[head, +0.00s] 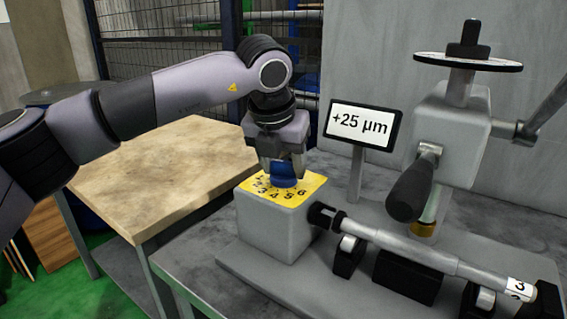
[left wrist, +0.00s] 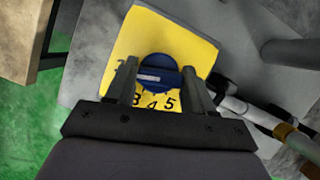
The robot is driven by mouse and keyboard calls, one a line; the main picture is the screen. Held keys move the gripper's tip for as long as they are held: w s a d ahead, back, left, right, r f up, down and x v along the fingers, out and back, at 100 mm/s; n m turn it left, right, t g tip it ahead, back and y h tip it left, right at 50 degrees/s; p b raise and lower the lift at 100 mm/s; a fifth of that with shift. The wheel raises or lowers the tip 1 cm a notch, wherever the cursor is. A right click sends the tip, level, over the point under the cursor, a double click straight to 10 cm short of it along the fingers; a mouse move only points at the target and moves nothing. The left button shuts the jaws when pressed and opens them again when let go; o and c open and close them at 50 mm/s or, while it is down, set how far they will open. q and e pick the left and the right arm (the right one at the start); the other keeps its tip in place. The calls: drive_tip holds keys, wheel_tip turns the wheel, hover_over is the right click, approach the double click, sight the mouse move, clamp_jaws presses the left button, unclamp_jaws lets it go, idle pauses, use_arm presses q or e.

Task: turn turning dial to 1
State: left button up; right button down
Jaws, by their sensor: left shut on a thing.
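The turning dial is a blue round knob (head: 284,174) on a yellow numbered plate (head: 312,187) on top of a grey block. It also shows in the left wrist view (left wrist: 158,70), with a pale pointer bar lying across it, toward the left or right; I cannot tell which end points. The numbers 3, 4 and 5 show below the knob there; the 1 cannot be made out. My left gripper (head: 283,172) points down over the plate, its two fingers (left wrist: 160,82) on either side of the knob and shut on it. My right gripper is not in view.
A display (head: 360,124) reading +25 µm stands right of the dial. Right are the grinder head (head: 450,130) with a black handle (head: 411,190) and a horizontal shaft (head: 420,252). A wooden-topped table (head: 150,170) stands left, below my left arm.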

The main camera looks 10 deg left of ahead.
use_arm(q)
drive_tip(key=shift+f, duration=0.15)
idle(0.3)
drive_tip(key=o, duration=1)
drive_tip(key=shift+v, duration=3.6)
